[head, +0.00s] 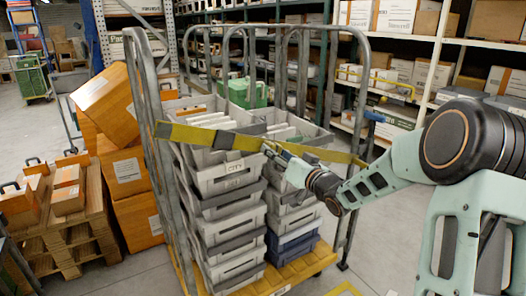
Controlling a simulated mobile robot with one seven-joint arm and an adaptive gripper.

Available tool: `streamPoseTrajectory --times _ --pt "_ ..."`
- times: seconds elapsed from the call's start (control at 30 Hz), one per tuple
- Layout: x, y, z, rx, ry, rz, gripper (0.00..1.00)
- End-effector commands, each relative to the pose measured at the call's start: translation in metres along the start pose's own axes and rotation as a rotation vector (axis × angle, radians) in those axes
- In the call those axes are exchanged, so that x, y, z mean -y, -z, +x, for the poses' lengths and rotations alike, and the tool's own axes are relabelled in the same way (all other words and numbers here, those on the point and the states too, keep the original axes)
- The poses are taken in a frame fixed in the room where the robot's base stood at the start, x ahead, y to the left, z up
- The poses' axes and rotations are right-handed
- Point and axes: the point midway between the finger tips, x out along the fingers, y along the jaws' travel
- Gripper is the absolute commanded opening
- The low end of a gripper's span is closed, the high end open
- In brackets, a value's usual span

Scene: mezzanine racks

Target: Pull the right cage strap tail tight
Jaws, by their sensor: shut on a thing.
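A yellow strap (190,134) runs across the front of a grey tube-framed roll cage (148,110), from the left post towards the right post. A dark piece (222,140), perhaps a buckle, sits on the strap left of the middle. My gripper (268,149) reaches in from the right and is shut on the strap tail at the strap's line, just right of the dark piece. The fingers and wrist hide the tail's held part. More yellow strap (335,156) shows behind my wrist, reaching the right post.
Stacks of grey crates (232,178) fill the cage on its yellow base (268,278), close behind the strap. Orange boxes (125,168) and a wooden pallet (75,240) stand at left. Loaded shelves (440,41) line the back and right.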

Motion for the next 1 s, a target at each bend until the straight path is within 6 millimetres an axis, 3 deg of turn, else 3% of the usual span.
streamPoseTrajectory --times 0.03,0.33,0.37,0.5,0.83,1.0 --pt "-0.011 0.001 -0.002 -0.001 -0.014 0.002 0.00" --pt "-0.014 0.001 -0.002 -0.001 -0.017 0.002 0.00" --pt "-0.014 0.001 -0.002 -0.001 -0.017 0.002 0.38" --pt "-0.013 0.001 -0.002 -0.001 -0.016 0.002 0.53" --pt "-0.009 0.001 -0.004 0.000 -0.009 0.001 0.54" --pt "-0.010 0.001 -0.026 0.000 -0.011 0.001 0.54"
